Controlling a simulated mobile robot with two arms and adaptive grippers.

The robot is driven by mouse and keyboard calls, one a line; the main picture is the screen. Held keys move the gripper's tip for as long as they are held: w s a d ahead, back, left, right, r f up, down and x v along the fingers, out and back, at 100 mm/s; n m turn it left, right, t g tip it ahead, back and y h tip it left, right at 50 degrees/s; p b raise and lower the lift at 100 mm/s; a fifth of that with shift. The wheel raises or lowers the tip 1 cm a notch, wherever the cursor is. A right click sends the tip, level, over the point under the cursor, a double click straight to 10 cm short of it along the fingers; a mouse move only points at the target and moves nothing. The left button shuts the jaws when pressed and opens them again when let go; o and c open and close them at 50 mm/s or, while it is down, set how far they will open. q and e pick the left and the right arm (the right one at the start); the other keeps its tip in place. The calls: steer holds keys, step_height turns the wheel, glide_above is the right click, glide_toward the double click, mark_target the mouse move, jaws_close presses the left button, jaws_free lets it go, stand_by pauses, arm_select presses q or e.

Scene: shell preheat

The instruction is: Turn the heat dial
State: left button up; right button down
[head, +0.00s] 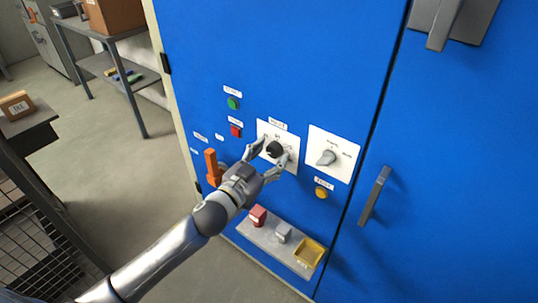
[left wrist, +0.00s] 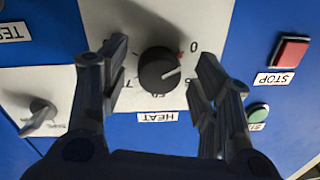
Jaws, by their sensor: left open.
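The heat dial (head: 274,148) is a round black knob on a white plate on the blue cabinet. In the left wrist view the dial (left wrist: 160,70) shows a pale pointer line, with the HEAT label below it and numbers around it upside down. My left gripper (head: 269,151) is open, with its fingers on either side of the dial. In the left wrist view the left gripper's fingers (left wrist: 160,75) stand apart from the knob, with gaps on both sides. My right gripper is in neither view.
A grey selector switch (head: 326,158) sits right of the dial. Green (head: 233,103) and red (head: 236,131) buttons are at the left, beside an orange lever (head: 212,166). A yellow button (head: 321,192) is lower right. A shelf (head: 262,236) with small blocks and a yellow tray (head: 309,252) juts out below.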

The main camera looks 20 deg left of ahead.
arm_select(q)
steer(key=c, duration=1)
steer(key=shift+c, duration=0.2)
steer(key=m, duration=0.6)
steer(key=shift+a+m+p, duration=0.1)
steer(key=shift+m+p, duration=0.2)
steer(key=shift+p, duration=0.1)
steer(key=m, duration=0.5)
steer(key=shift+h, duration=0.4)
steer(key=shift+m, duration=0.4)
steer(key=o, duration=1)
